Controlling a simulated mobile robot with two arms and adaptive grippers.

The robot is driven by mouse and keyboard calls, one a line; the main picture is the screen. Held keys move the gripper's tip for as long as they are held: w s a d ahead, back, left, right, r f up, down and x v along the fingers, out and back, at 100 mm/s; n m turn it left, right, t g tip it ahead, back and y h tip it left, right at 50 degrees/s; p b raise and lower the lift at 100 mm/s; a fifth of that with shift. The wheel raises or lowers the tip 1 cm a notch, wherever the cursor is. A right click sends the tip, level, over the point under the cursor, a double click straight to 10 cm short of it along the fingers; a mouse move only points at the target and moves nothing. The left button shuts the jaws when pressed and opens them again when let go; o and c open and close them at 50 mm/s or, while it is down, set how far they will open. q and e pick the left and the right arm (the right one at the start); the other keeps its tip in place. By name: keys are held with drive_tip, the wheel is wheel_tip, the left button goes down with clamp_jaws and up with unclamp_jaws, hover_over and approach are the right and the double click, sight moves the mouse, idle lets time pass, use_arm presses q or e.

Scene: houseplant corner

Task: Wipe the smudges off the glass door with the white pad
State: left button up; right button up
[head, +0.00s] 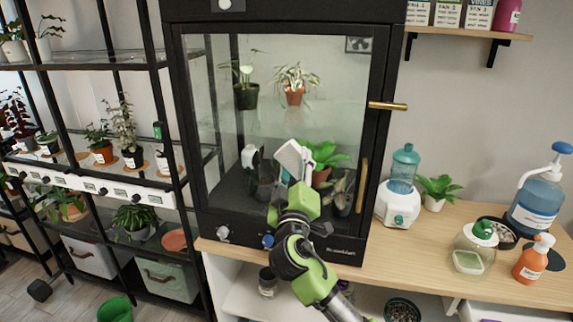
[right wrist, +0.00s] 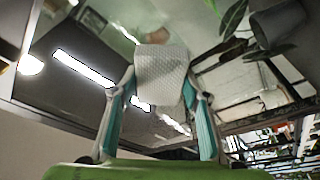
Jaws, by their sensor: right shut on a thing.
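The glass door (head: 335,118) fronts a black plant cabinet and appears closed. Faint pale patches show on its glass, but I cannot tell smudges from reflections. My right gripper (head: 291,180) is in front of the lower middle of the door. It is shut on the white pad (head: 289,157), which is tilted and faces the glass. In the right wrist view the textured pad (right wrist: 162,72) sits between the two teal-lined fingers. I cannot tell whether the pad touches the glass. My left gripper is in neither view.
A brass vertical handle (head: 361,186) and a brass lever (head: 387,106) are at the door's right side. A white dispenser with a teal bottle (head: 404,168) stands close by on the wooden counter (head: 420,240). Plant shelves stand at the left.

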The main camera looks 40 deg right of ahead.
sight(281, 163)
drive_tip(key=shift+s+d, duration=1.45)
drive_tip(key=shift+s, duration=0.15)
drive_tip(key=shift+s+d, duration=1.45)
drive_tip(key=shift+s, duration=0.15)
drive_tip(key=shift+a, duration=0.1)
drive_tip(key=shift+w+a, duration=1.35)
drive_tip(key=shift+w, duration=0.2)
drive_tip(key=shift+w+a+f+b, duration=0.1)
drive_tip(key=shift+w+a+b, duration=0.4)
drive_tip(key=shift+w+a, duration=0.9)
drive_tip(key=shift+w+a+b, duration=0.3)
drive_tip(key=shift+w+a, duration=0.3)
drive_tip(key=shift+w, duration=0.2)
drive_tip(key=shift+w+a+b, duration=0.3)
drive_tip(key=shift+w+a, duration=0.25)
drive_tip(key=shift+w, duration=0.25)
drive_tip(key=shift+a, duration=0.1)
